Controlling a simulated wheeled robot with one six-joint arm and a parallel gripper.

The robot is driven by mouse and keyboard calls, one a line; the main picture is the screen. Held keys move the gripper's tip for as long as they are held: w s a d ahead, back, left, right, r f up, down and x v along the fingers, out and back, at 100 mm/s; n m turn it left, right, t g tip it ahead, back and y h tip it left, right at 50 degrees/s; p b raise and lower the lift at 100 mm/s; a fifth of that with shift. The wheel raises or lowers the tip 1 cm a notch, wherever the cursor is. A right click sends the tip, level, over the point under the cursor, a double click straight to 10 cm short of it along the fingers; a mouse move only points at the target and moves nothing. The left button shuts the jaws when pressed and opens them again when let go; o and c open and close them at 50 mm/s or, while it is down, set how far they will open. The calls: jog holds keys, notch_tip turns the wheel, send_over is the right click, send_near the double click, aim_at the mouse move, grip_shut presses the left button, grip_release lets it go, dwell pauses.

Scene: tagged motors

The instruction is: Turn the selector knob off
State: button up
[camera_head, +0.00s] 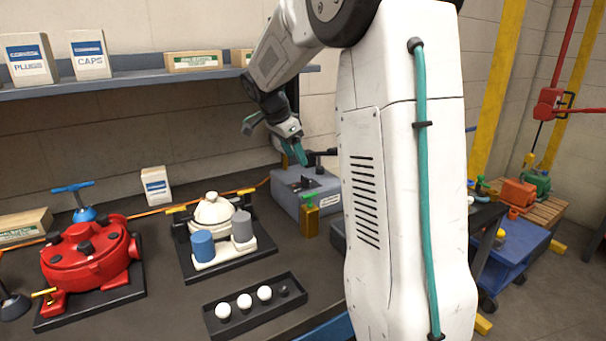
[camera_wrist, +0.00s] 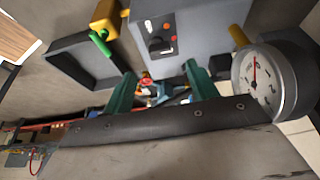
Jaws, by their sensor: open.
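The grey-blue control box (camera_head: 322,196) stands on the bench below my gripper (camera_head: 277,141) in the head view. In the wrist view, the box (camera_wrist: 200,45) carries a dark panel. A small black knob (camera_wrist: 156,44) sits on that panel, with small orange-red dots beside it. The knob's exact setting is too small to read. My gripper (camera_wrist: 160,82) shows two teal fingers spread apart, with nothing held between them. The fingertips are near the box and apart from the knob. My arm partly hides the box's right side in the head view.
A yellow tag or lock with a green top (camera_head: 310,218) is at the box's front. A round gauge (camera_wrist: 262,80) is close to my gripper in the wrist view. A white-domed unit (camera_head: 213,212), a red motor (camera_head: 88,258) and a black tray (camera_head: 257,318) stand left.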

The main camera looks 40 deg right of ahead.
aim_at(305, 177)
jog(key=x, duration=0.7)
jog(key=shift+d+f, duration=0.2)
jog(key=shift+f, duration=0.1)
jog(key=c, duration=1)
